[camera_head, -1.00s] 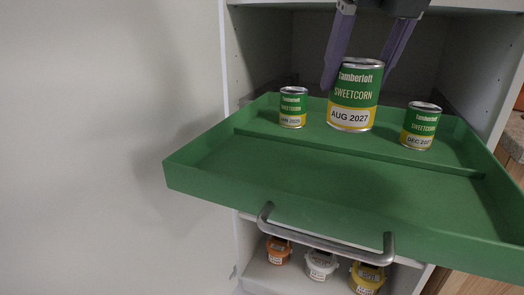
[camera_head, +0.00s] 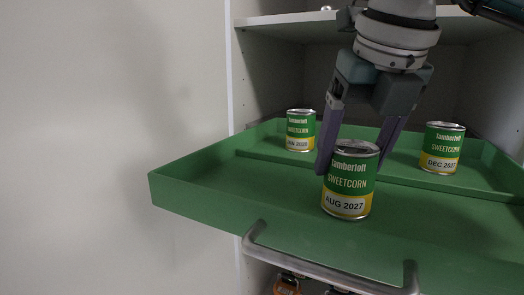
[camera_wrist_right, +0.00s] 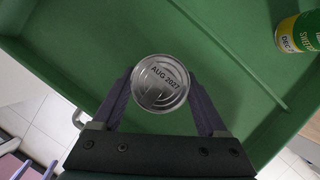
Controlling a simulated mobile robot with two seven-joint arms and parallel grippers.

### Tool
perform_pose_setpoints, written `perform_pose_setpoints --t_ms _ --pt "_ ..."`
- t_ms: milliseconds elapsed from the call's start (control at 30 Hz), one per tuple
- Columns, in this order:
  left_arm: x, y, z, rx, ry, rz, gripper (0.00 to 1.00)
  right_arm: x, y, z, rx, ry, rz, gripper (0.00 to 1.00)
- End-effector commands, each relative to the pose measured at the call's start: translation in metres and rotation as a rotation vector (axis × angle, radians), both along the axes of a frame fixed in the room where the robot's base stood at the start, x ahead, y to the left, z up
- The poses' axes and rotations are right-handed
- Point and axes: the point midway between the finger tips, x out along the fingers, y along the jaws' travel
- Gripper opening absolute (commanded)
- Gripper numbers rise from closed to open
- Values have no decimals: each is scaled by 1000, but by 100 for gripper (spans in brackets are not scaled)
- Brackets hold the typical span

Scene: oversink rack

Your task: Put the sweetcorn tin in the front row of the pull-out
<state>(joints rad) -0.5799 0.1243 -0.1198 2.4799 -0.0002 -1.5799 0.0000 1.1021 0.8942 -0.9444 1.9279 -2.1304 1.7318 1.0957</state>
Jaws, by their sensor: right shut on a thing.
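The AUG 2027 sweetcorn tin (camera_head: 346,186), green and yellow with a silver lid, is upright over the front part of the green pull-out (camera_head: 200,188). Its lid also shows in the right wrist view (camera_wrist_right: 160,83). My right gripper (camera_head: 352,165) is shut on this tin, one finger on each side. I cannot tell whether its base touches the pull-out floor. Two more sweetcorn tins stand in the back row: one at the left (camera_head: 300,130), its date hard to read, and the DEC 2027 tin (camera_head: 441,148) at the right.
A low ridge crosses the pull-out between back and front rows. The front row is bare on both sides of the held tin. A grey bar handle (camera_head: 330,272) runs along the front. A cabinet shelf (camera_head: 290,20) lies above, and small tubs are partly visible below.

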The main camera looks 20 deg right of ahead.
Motion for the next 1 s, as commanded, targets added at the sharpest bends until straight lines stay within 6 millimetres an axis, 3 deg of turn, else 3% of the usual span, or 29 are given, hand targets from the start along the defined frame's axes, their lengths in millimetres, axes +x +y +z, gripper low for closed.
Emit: perform_pose_setpoints --t_ms 33,233,567,1000 --pt "0 0 -2 0 0 0 100 0 0 -2 0 0 0 77" --pt "0 0 -1 0 -1 0 100 0 0 -1 -1 1 0 99" --pt "0 -1 6 -4 0 2 100 0 0 6 0 0 0 100" --pt "0 -2 66 -8 -1 6 100 -33 9 93 -1 -2 1 100"
